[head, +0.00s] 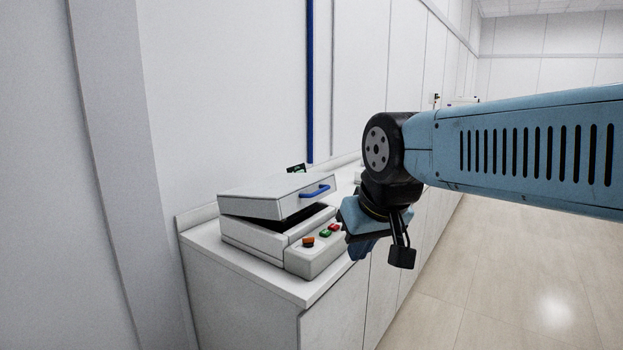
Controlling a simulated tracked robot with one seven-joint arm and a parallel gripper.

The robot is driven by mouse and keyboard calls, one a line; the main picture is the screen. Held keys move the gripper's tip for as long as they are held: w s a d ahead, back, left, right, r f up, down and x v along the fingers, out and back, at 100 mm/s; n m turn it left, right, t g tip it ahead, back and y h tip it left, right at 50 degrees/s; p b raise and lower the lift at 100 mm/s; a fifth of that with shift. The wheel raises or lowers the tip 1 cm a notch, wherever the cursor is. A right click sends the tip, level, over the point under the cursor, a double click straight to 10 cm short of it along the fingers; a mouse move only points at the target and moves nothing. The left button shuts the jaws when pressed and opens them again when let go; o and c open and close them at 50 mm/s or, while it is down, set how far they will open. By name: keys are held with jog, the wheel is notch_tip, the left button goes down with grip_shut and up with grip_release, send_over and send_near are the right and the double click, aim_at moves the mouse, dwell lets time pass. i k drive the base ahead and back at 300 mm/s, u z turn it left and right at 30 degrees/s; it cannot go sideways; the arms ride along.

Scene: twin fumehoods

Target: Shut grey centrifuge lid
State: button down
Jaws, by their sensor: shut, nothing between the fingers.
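The grey centrifuge (262,240) stands on the white bench on the left in the head view. Its pale grey lid (270,195) is ajar, with a dark gap under its front edge. A blue handle (314,191) is on the lid's front face. My gripper (362,247) is to the right of the centrifuge, pointing down, shut and empty. It is apart from the lid and handle in the picture. Its fingertips show only small and partly hidden.
The centrifuge's sloped front panel (312,258) carries an orange-red knob (308,241) and green and red buttons. The white bench (204,238) runs along the wall, partly hidden behind my arm. A blue vertical pipe (310,80) is on the wall. The floor at right is clear.

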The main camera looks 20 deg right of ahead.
aim_at(276, 197)
jog(key=i, duration=0.85)
jog(key=u, duration=0.05)
